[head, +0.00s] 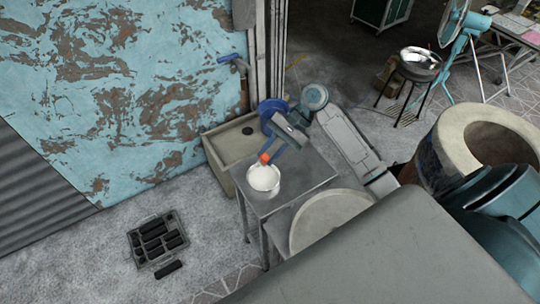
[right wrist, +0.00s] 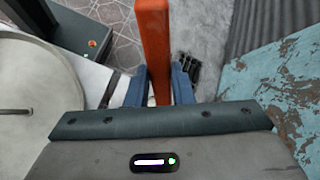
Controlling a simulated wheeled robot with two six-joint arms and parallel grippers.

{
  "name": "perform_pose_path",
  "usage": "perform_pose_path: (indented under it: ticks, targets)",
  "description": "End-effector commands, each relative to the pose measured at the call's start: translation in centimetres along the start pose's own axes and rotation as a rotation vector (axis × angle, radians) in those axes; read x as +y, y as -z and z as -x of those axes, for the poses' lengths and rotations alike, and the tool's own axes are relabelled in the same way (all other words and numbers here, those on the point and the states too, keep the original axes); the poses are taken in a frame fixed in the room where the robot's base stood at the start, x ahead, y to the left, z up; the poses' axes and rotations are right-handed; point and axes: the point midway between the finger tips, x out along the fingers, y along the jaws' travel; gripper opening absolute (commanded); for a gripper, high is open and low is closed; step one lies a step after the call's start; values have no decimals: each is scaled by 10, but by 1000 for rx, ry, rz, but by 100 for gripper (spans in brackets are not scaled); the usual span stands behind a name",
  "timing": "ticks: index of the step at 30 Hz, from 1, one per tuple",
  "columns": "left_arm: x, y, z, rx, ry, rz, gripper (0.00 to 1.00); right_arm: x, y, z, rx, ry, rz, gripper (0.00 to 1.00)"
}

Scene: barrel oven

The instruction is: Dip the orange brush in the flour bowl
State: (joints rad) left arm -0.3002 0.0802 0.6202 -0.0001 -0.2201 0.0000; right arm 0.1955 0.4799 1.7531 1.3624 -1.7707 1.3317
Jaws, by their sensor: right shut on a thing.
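The orange brush (right wrist: 153,40) stands between the blue fingers of my right gripper (right wrist: 160,88) in the right wrist view. In the head view a short orange part of the brush (head: 264,158) shows by the gripper's fingertips (head: 272,154). My right gripper is shut on it. The white flour bowl (head: 264,180) sits on the small metal table, with pale flour inside. The orange part overlaps the bowl's far rim in the picture; I cannot tell whether the brush touches the flour. The brush's lower end is hidden. My left gripper is not in view.
The metal table (head: 298,181) stands beside a stone sink (head: 225,150). A blue round thing (head: 270,106) is behind my gripper. A round pale board (head: 312,222) lies right of the bowl. A crate of black pieces (head: 157,242) is on the floor. A barrel oven (head: 455,150) stands right.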

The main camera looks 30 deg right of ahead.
Motion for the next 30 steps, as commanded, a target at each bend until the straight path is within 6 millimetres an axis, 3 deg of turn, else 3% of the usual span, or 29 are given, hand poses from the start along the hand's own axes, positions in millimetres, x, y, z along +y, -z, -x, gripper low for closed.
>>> perform_pose_path:
  ticks: [18,30]
  targets:
    - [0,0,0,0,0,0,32,-34,-56,59,2,0,4,0]
    - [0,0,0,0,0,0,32,-35,-59,62,0,0,1,0]
